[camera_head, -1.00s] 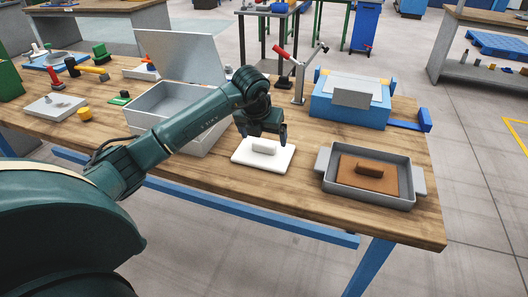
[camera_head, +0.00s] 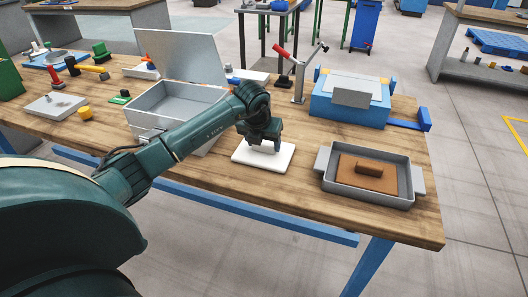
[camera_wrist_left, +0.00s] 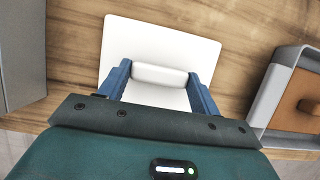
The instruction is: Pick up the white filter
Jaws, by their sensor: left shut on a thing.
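The white filter (camera_head: 250,157) is a flat square plate with a raised white bar handle on top. It lies on the wooden table between the open metal box and the grey tray. My left gripper (camera_head: 264,147) is down over it and hides most of the handle in the head view. In the left wrist view, the filter's plate (camera_wrist_left: 160,45) spreads out behind the handle, and the two blue fingers of my left gripper (camera_wrist_left: 160,80) are at the two ends of the handle, shut on it. I see no clear gap under the plate. My right gripper is not in view.
A grey tray (camera_head: 368,199) with a brown block on a brown plate stands to the right. An open metal box (camera_head: 160,104) stands to the left. A blue machine (camera_head: 350,115) and a red-handled lever stand (camera_head: 299,85) are behind. Tools lie at the far left.

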